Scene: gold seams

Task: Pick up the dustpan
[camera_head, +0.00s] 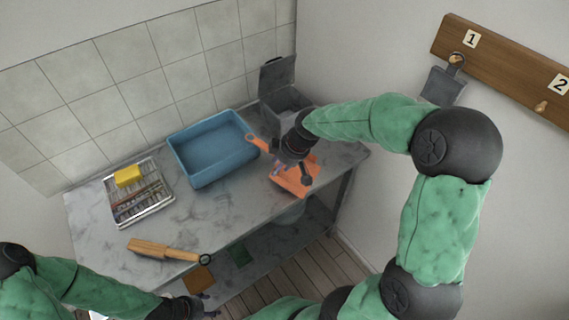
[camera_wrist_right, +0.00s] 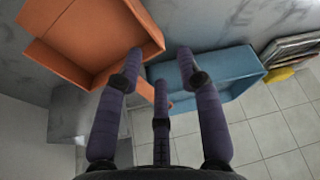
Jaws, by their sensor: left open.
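The orange dustpan (camera_head: 300,187) lies on the right part of the grey marble counter (camera_head: 235,212); its handle (camera_head: 257,143) points up and left, toward the blue tub. My right gripper (camera_head: 290,170) is over the dustpan and hides its middle. In the right wrist view the dustpan's pan (camera_wrist_right: 105,32) fills the upper left. The right gripper's purple fingers (camera_wrist_right: 162,78) are spread apart with nothing between them. I cannot tell whether a finger touches the dustpan. My left gripper (camera_head: 205,297) is open and empty, low beside the counter's front edge.
The blue tub (camera_head: 213,150) stands left of the dustpan, with a grey lidded bin (camera_head: 283,98) behind. A wire rack (camera_head: 152,205) with a yellow sponge (camera_head: 128,176) and a wooden brush (camera_head: 160,249) lie farther left. A grey flat tool (camera_head: 442,86) hangs on the wall.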

